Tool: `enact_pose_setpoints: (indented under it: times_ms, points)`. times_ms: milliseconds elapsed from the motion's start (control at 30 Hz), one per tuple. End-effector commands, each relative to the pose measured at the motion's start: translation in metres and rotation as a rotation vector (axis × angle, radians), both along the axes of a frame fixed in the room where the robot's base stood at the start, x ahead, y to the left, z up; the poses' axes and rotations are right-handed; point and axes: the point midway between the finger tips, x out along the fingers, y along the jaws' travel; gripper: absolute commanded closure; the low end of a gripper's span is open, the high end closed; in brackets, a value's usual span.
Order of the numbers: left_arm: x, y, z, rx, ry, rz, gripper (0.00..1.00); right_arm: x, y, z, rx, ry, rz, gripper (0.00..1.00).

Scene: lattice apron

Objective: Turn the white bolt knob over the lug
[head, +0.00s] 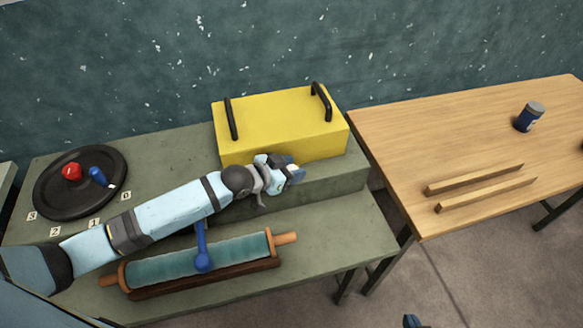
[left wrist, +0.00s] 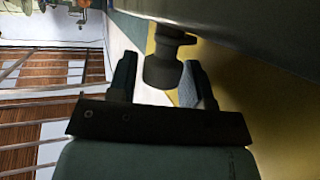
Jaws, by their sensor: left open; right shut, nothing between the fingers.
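My left gripper (head: 292,172) is in front of the yellow box (head: 280,115), low on its front side. In the left wrist view my left gripper (left wrist: 158,82) is open, with a dark, shaded knob-shaped thing (left wrist: 162,66) between its fingers. Its colour is lost in shadow, so I cannot tell whether it is the white bolt knob. Contact with the fingers cannot be made out. No white knob or lug shows in the head view; my gripper and wrist cover part of the box's front. My right gripper (head: 411,321) shows only as a small tip at the bottom edge, shut and empty.
The box has two black handles and stands on the bench's raised step. A round black tray (head: 50,205) with red and blue knobs lies left. A teal roller (head: 170,266) with a blue lever (head: 202,240) is below my left arm. A wooden table (head: 450,130) stands right.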

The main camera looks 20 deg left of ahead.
Motion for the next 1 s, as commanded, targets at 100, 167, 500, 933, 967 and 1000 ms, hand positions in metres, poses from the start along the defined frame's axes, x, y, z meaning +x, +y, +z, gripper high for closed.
enact_pose_setpoints:
  times_ms: [100, 167, 500, 933, 967, 1000]
  points:
    - [0.0, 0.0, 0.0, 0.0, 0.0, 0.0, 0.66, 0.0, 0.0, 0.0, 0.0, 0.0, 0.0, 1.0]
    - [0.0, 0.0, 0.0, 0.001, 0.001, 0.0, 0.79, 0.0, 0.0, 0.0, 0.0, 0.0, 0.0, 1.0]
    - [-0.001, -0.003, 0.005, -0.006, 0.001, 0.057, 0.88, 0.0, 0.0, 0.017, -0.001, 0.001, 0.001, 1.0]
    - [0.001, -0.003, 0.005, -0.011, -0.003, 0.305, 0.88, 0.001, 0.001, 0.05, 0.0, -0.003, 0.003, 1.0]
    - [0.001, -0.003, 0.005, -0.011, -0.003, 0.32, 0.88, 0.001, 0.001, 0.051, 0.0, -0.003, 0.003, 1.0]
    - [0.001, -0.003, 0.005, -0.01, -0.004, 0.339, 0.88, 0.0, 0.001, 0.052, 0.0, -0.003, 0.003, 1.0]
